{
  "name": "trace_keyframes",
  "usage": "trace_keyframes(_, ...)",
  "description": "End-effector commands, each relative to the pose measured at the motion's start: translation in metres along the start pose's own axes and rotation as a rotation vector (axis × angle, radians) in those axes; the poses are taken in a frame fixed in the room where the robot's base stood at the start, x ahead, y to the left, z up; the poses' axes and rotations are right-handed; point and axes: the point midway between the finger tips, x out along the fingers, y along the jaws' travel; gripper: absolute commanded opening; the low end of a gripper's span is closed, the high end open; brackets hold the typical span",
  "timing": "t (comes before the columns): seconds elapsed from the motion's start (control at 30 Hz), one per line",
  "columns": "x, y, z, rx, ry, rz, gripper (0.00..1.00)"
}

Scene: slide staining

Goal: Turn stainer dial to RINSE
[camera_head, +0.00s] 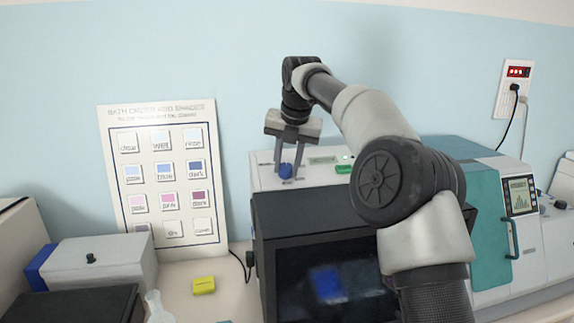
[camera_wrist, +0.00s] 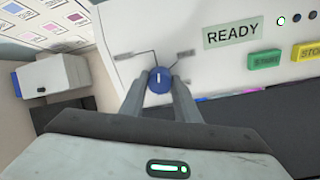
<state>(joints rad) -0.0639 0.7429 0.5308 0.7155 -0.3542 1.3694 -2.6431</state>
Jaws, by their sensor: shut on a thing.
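The stainer (camera_head: 262,181) is a white unit with a dark-windowed front, standing against the wall in the head view. Its blue dial (camera_wrist: 159,80) sits on the white top panel, with a white pointer mark running toward the upper edge of the wrist view. Lines lead from the dial to small labels on both sides, too blurred to read. The dial also shows in the head view (camera_head: 285,171). My gripper (camera_head: 288,171) reaches down from above with its fingers on either side of the dial, shut on it. A sign on the panel (camera_wrist: 232,35) reads READY.
A green button (camera_wrist: 264,60) and a yellow button (camera_wrist: 313,55) lie right of the dial. A chart (camera_head: 165,180) leans on the wall at left. A grey box (camera_head: 100,270) and a yellow block (camera_head: 204,285) stand on the bench. A teal machine (camera_head: 490,220) stands at right.

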Motion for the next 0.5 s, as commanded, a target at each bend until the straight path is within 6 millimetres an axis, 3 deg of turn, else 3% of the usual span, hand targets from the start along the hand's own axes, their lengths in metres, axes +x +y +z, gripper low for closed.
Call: trace_keyframes(0.5, -0.0003, 0.0007, 0.0003, -0.192, 0.008, -0.003, 0.06)
